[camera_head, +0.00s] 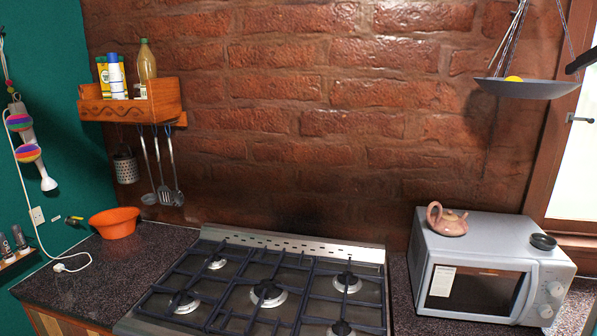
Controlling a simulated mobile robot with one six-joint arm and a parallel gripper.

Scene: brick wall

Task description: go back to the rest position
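I cannot make out my gripper or arm in the head view. A dark bar (582,61) enters at the upper right edge, and I cannot tell what it belongs to. The view faces a kitchen counter against a brick wall (300,100).
A gas stove (265,290) fills the middle front. A hanging pan (527,89) holds a yellow ball (514,79). An orange bowl (114,223) sits left, below a wooden shelf (135,107).

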